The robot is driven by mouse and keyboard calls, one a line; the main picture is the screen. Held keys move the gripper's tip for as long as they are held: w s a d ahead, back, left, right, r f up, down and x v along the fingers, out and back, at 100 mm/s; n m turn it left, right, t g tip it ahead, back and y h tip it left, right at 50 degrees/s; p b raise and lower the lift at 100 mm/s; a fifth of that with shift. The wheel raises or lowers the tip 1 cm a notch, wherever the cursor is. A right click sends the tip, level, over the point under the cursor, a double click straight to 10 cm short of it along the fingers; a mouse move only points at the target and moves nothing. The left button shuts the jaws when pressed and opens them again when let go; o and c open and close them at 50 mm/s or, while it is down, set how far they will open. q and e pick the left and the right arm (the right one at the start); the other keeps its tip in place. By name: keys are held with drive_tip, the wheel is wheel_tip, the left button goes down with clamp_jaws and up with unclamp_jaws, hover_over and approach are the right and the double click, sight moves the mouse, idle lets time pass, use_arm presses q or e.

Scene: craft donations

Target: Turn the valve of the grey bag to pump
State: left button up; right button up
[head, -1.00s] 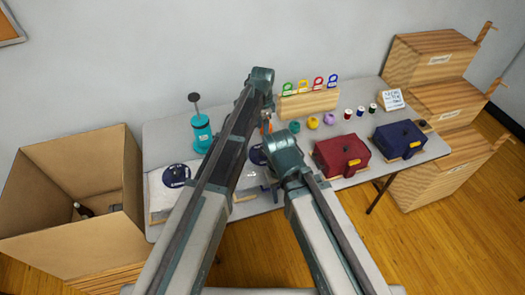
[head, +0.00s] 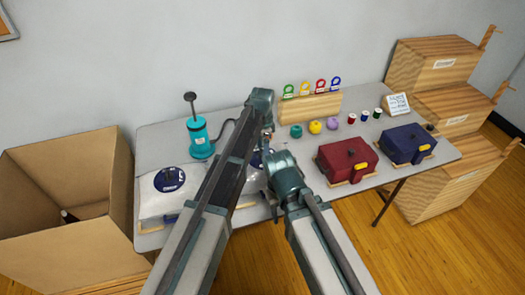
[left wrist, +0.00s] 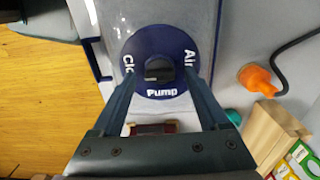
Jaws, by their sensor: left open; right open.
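The bag in the left wrist view (left wrist: 172,20) is clear greyish with a dark blue round valve plate (left wrist: 133,50) marked Air, Pump and a partly covered "Clo…". Its black knob (left wrist: 159,70) sits at the centre; I cannot tell its pointer mark. My left gripper (left wrist: 159,78) is open, its fingers either side of the knob with gaps visible. In the head view my left gripper (head: 267,138) is over this bag, mostly hidden by my arms. My right gripper (head: 273,207) is open near the table's front edge, its fingers small in view.
Another bag (head: 155,205) with a blue valve plate lies at the left. A teal pump (head: 199,138) stands behind; its hose ends in an orange nozzle (left wrist: 258,78). A wooden rack (head: 311,107), a red case (head: 347,158) and a navy case (head: 406,144) are to the right.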

use_arm(q)
clamp_jaws()
idle(0.4)
drive_tip(key=n, duration=0.8)
drive_tip(key=shift+n, duration=0.3)
drive_tip(key=n, duration=0.4)
drive_tip(key=shift+n, duration=2.5)
